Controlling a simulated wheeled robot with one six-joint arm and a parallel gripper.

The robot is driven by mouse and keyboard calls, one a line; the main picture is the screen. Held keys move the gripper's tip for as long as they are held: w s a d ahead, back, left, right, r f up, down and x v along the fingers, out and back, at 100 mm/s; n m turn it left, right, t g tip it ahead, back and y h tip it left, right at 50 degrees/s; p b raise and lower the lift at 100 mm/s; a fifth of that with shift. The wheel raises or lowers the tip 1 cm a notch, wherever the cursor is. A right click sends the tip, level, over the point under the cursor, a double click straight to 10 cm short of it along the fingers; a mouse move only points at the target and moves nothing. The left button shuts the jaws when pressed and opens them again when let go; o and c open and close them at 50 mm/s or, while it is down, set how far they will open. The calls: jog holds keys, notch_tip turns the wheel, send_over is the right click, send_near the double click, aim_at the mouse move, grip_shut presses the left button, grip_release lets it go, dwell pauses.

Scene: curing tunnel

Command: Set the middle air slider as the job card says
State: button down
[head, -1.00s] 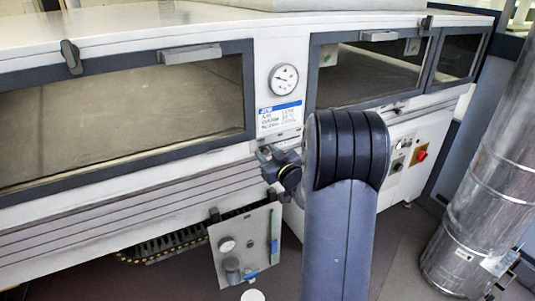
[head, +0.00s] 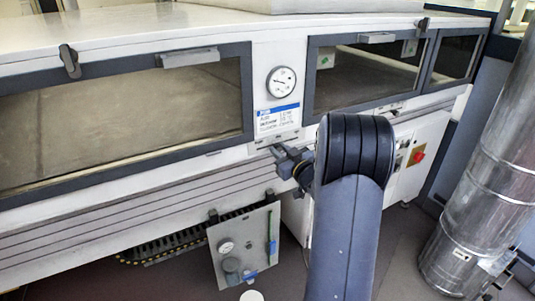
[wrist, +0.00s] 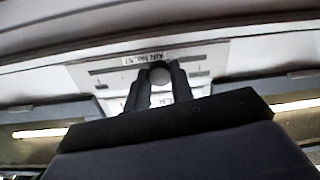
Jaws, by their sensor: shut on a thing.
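My gripper (head: 276,150) is at the slotted slider plate (head: 262,142) under the job card (head: 277,117). In the wrist view my gripper (wrist: 159,72) is shut on a round grey slider knob (wrist: 159,76), with one dark finger on each side. The pale slider plate (wrist: 108,73) has a slot running left of the knob and an upside-down label (wrist: 144,57) above it, which seems to read AIR and a number. The job card has a blue header; its lines are too small to read surely. The slot behind the fingers is hidden.
A round dial gauge (head: 281,82) sits above the card, between the left window (head: 120,115) and the right window (head: 365,75). A grey panel (head: 243,248) hangs low in front. A metal duct (head: 480,190) stands at the right. A red switch (head: 417,157) is behind my arm.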

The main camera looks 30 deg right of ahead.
jog(key=d+p, duration=0.1)
jog(key=d, duration=0.8)
jog(key=shift+w+r, duration=0.1)
jog(key=c, duration=1.3)
grip_release()
jog(key=shift+d, duration=0.2)
jog(key=shift+o, duration=0.3)
jog(key=s, duration=1)
jog(key=shift+s+d, duration=0.25)
jog(key=shift+s, duration=0.15)
jog(key=shift+w, duration=0.1)
